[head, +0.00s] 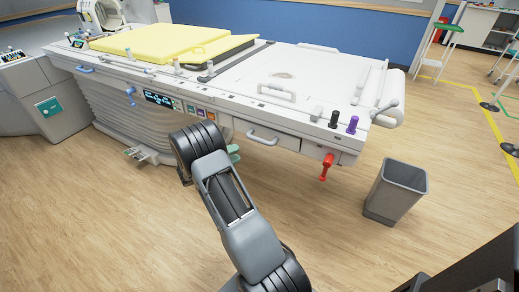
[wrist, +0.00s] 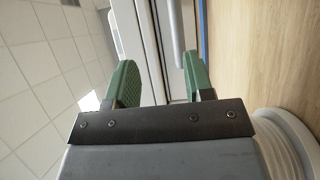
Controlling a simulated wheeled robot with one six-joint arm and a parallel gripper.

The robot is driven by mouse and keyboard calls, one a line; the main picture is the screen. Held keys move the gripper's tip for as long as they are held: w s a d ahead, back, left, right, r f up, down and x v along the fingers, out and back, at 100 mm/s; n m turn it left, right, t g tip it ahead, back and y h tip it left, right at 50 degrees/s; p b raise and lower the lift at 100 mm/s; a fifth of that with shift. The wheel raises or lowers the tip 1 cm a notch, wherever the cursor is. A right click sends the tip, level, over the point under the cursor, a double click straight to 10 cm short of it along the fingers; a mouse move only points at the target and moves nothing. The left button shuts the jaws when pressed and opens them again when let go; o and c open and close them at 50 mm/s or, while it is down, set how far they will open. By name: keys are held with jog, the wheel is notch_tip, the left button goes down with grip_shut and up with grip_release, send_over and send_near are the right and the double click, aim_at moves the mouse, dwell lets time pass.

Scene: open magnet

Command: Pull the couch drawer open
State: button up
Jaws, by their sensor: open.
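The white couch (head: 235,85) stretches across the head view. Its drawer (head: 288,141) sits in the right part of the front side and looks shut, with a pale bar handle (head: 262,139). My gripper is mostly hidden behind my arm in the head view; a bit of green finger shows left of and below the handle. In the wrist view my gripper (wrist: 161,82) is open and empty, its two green fingers apart. A pale bar, seemingly the handle (wrist: 178,32), lies beyond and between the fingertips. I cannot see any contact.
A red lever (head: 327,167) hangs below the couch's right end. A grey bin (head: 397,190) stands on the floor to the right. Black and purple knobs (head: 352,124) stand on the couch's near right edge. The wooden floor in front of the drawer is clear.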

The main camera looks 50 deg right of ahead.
aim_at(260, 141)
notch_tip(260, 141, down, 4)
jog(key=w+d+t+h, duration=0.2)
jog(key=shift+n, duration=0.3)
jog(key=x, duration=1.2)
jog(key=shift+s+d+b, duration=0.3)
jog(key=shift+s, duration=0.05)
grip_shut()
